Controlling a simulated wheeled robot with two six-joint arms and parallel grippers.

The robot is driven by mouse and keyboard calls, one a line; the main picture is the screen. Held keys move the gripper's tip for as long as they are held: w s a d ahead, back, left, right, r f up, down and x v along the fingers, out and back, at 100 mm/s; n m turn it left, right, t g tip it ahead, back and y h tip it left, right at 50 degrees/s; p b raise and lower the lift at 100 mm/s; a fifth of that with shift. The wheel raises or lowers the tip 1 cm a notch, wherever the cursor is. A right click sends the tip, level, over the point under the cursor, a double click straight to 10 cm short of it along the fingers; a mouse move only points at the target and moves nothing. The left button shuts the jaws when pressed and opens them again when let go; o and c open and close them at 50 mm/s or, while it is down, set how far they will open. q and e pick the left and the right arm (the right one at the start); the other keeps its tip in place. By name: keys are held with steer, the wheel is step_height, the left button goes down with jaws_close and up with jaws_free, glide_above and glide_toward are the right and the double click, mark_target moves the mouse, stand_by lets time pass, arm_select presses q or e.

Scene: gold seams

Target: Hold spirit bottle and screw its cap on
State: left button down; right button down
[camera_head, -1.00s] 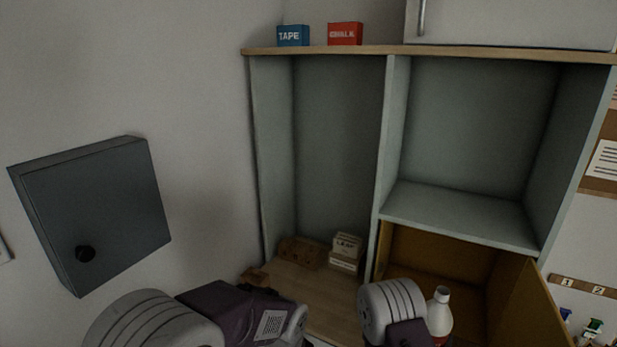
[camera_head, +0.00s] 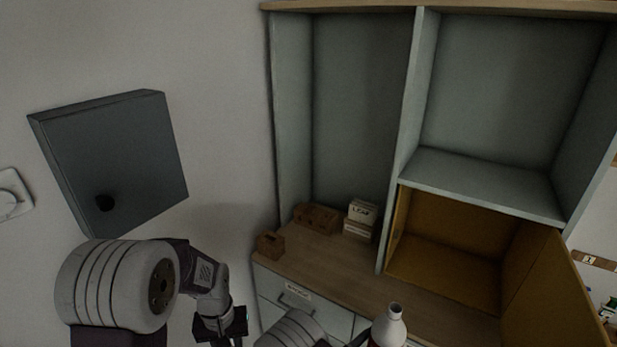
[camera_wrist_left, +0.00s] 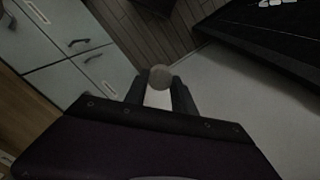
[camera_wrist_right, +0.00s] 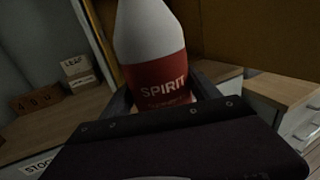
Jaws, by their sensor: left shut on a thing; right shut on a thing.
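The white spirit bottle (camera_head: 388,328) stands upright at the bottom of the head view, its narrow neck uncapped. In the right wrist view its red label reads SPIRIT (camera_wrist_right: 163,85). My right gripper (camera_wrist_right: 165,100) is shut around the bottle's lower body; its fingertips are partly hidden behind the bottle. My left gripper (camera_wrist_left: 160,92) is shut on a small round grey-brown piece, which looks like the cap (camera_wrist_left: 161,76). In the head view my left gripper (camera_head: 236,338) is at the bottom edge, left of the bottle and apart from it; the cap is not clear there.
A shelf unit (camera_head: 420,120) with an open yellow compartment (camera_head: 445,240) stands behind the bottle. Small boxes (camera_head: 361,220) and brown blocks (camera_head: 316,217) rest on its wooden counter (camera_head: 330,262). Drawers (camera_head: 290,298) are below. A grey wall box (camera_head: 110,160) hangs at left.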

arm_select(q)
steer(key=shift+w+m, duration=0.1)
steer(key=shift+m, duration=1)
arm_select(e)
steer(key=shift+s+d+f+g, duration=0.1)
steer(key=shift+s+d+g, duration=0.1)
steer(key=shift+s+g, duration=0.1)
steer(key=shift+w+a, duration=0.1)
steer(key=w+a+r+n+t+y, duration=0.1)
steer(key=a+n+t+y, duration=0.2)
steer(key=a, duration=1.1)
steer(key=shift+w+a+r+t+y, duration=0.2)
steer(key=shift+w+r+t+y, duration=0.1)
steer(key=shift+r+t+y, duration=0.15)
steer(key=shift+f, duration=0.15)
